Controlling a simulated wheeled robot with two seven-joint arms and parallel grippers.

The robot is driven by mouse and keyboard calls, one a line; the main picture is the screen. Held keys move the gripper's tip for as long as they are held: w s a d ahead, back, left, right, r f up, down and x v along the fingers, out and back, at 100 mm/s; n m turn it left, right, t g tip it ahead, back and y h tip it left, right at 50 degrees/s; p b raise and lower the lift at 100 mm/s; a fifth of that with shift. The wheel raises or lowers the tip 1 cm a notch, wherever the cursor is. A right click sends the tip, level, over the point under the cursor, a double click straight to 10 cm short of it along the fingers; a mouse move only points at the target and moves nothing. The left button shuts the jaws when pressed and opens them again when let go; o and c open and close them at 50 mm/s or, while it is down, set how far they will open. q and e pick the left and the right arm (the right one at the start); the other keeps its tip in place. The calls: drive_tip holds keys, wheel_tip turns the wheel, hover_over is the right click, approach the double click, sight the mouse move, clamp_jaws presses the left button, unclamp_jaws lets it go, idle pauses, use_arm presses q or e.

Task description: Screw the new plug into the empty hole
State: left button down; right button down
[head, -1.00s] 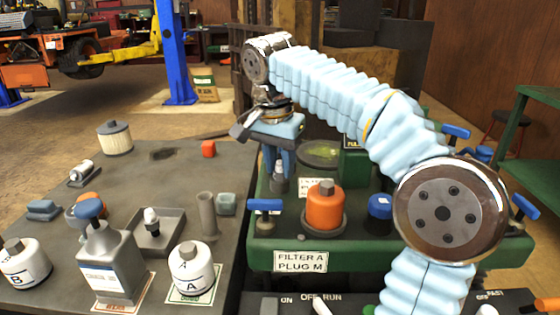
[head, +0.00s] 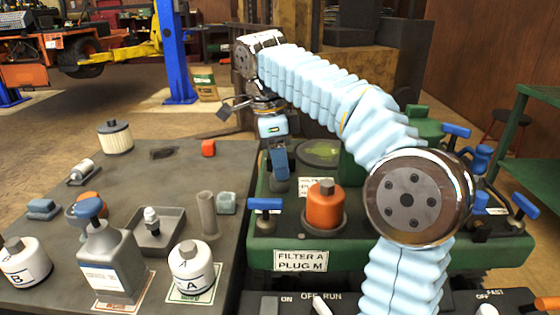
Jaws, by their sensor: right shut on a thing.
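My right gripper (head: 279,172) is at the left part of the green machine deck (head: 390,250), pointing down at a dark grey round boss (head: 279,186). Its blue fingers are seen edge-on and are shut on the new plug. The fingers hide the plug, and the hole beneath is hidden too, so I cannot tell how deep the plug sits. My right arm crosses the deck from the lower right. My left gripper is out of view.
An orange filter (head: 325,207) stands right of the gripper, beside a blue T-handle (head: 265,204). On the grey bench to the left are a tray (head: 155,240) holding a small white-and-dark part, a grey bottle (head: 105,262) and white canister A (head: 191,268).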

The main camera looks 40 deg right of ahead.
drive_tip(key=shift+m, duration=0.3)
drive_tip(key=m, duration=0.4)
drive_tip(key=shift+g, duration=0.3)
drive_tip(key=shift+m+y, duration=0.4)
drive_tip(key=shift+m, duration=0.8)
drive_tip(key=m, duration=0.2)
drive_tip(key=shift+m, duration=0.4)
drive_tip(key=c, duration=0.8)
unclamp_jaws()
drive_tip(key=shift+o, duration=0.2)
